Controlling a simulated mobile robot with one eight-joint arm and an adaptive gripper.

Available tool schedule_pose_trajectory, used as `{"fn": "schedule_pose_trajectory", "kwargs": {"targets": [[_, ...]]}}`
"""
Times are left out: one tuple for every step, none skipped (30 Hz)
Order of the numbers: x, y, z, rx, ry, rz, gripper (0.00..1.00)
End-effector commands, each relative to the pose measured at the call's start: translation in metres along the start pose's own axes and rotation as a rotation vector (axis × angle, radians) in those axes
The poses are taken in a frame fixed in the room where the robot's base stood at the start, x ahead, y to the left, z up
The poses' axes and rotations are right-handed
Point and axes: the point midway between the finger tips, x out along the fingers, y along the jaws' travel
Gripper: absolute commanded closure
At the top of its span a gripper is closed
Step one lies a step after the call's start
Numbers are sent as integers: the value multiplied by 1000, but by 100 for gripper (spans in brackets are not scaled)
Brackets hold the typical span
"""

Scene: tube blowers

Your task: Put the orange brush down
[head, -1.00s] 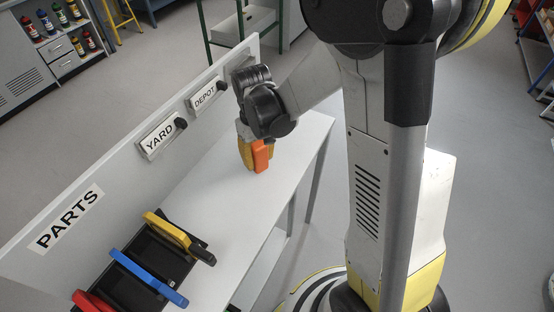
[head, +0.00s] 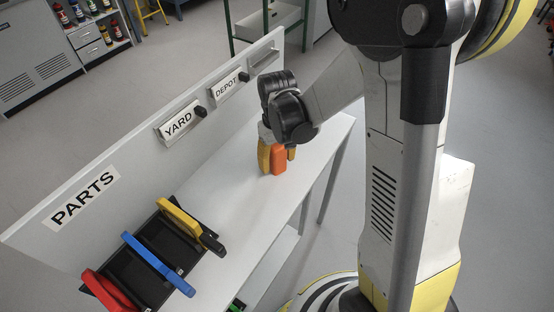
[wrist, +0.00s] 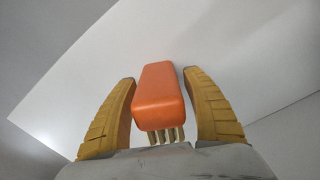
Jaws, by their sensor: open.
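The orange brush (head: 279,160) stands at the far end of the white bench (head: 238,212), below my gripper (head: 276,163). In the wrist view the brush (wrist: 158,98) is an orange block with pale bristles or prongs at its near end. The yellow ribbed fingers of my gripper (wrist: 160,105) are open on either side of it. A gap shows between the brush and the right finger; the left finger's tip is very close to the brush. The brush seems to rest on the bench, but its contact underneath is hidden.
A black rack (head: 161,244) on the bench holds red (head: 108,291), blue (head: 158,263) and yellow (head: 183,219) handled items. The back panel carries PARTS (head: 84,196), YARD (head: 178,124) and DEPOT (head: 227,87) signs. The bench between rack and brush is clear.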

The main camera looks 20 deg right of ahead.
Motion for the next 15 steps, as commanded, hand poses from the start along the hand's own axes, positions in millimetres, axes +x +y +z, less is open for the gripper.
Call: {"fn": "schedule_pose_trajectory", "kwargs": {"targets": [[2,0,0,0,0,0,42],[2,0,0,0,0,0,42],[-4,0,0,0,0,0,42],[-9,0,0,0,0,0,42],[-14,0,0,0,0,0,42],[-23,0,0,0,0,0,42],[-30,0,0,0,0,0,42],[-38,0,1,0,0,0,42],[-47,0,1,0,0,0,42],[-54,0,1,0,0,0,42],[-61,0,2,0,0,0,42],[-68,0,2,0,0,0,42],[-74,0,2,0,0,0,42],[-79,0,2,0,0,0,42],[-86,0,2,0,0,0,42]]}}
